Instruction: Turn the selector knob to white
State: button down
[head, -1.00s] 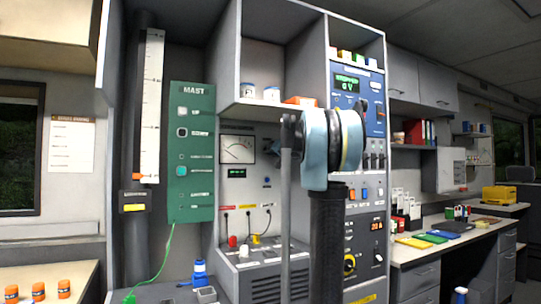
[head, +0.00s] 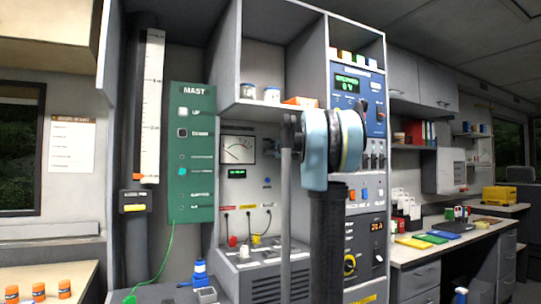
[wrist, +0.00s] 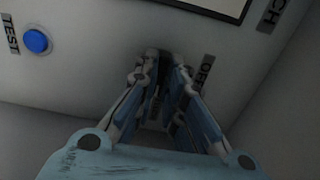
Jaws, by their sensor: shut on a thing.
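In the wrist view, my gripper (wrist: 163,78) reaches up to a grey panel, with its fingertips closed around a small dark thing at the panel face. This appears to be the selector knob, but the fingers cover most of it, and its pointer direction cannot be read. An OFF label (wrist: 206,74) is just right of the fingertips. No white mark for the knob shows. In the head view, my arm hides the knob and the fingertips.
A blue TEST button (wrist: 36,41) is left of the gripper. In the head view, a needle meter (head: 237,149) and a green MAST panel (head: 192,150) are to the left. A blue panel (head: 372,100) with switches is close on the right. Shelves overhang above.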

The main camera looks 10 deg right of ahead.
jog(key=m, duration=0.5)
jog(key=shift+d+f+m, duration=0.1)
jog(key=shift+d+m, duration=0.05)
jog(key=shift+m, duration=0.25)
dwell(0.4)
jog(key=c, duration=1.7)
grip_release()
jog(key=v, duration=1.1)
jog(key=shift+s+d, duration=0.1)
jog(key=shift+s, duration=0.25)
jog(key=shift+f, duration=0.1)
